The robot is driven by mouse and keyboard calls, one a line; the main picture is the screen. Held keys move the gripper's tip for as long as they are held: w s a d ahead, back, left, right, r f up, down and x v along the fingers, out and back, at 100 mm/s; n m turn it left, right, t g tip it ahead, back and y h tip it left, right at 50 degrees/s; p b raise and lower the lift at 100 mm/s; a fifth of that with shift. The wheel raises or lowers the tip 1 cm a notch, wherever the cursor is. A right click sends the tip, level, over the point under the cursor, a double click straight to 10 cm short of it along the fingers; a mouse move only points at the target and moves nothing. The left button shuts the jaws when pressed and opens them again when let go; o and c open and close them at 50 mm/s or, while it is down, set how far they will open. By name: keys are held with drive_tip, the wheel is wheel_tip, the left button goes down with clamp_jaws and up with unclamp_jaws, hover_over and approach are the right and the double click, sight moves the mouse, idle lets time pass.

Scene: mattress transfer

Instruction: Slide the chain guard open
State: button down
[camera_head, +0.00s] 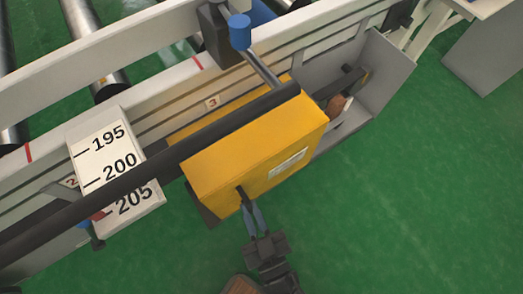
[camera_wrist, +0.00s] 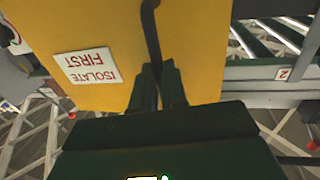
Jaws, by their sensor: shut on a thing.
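The chain guard (camera_head: 258,148) is a yellow box-shaped cover on the side of the white conveyor frame. It has a dark handle (camera_head: 241,196) low on its front face and a white label. In the wrist view the guard (camera_wrist: 95,30) fills the upper left, its label reads "ISOLATE FIRST" upside down, and the dark handle (camera_wrist: 151,40) runs down between my fingers. My gripper (camera_head: 254,214) is shut on the handle, and its fingers (camera_wrist: 158,84) also show in the wrist view. To the guard's right, an open grey housing (camera_head: 372,85) shows a brownish part inside.
A black bar (camera_head: 80,202) runs along the frame past the guard's top. A scale plate (camera_head: 115,150) marked 195, 200 and 205 is at left. A blue-capped knob (camera_head: 240,32) stands behind the guard. The green floor (camera_head: 410,200) at right is clear.

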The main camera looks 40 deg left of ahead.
idle(0.3)
drive_tip(key=c, duration=1.2)
unclamp_jaws()
drive_tip(key=shift+o, duration=0.2)
drive_tip(key=p+v, duration=0.1)
drive_tip(key=v, duration=0.7)
drive_tip(key=shift+a, duration=0.1)
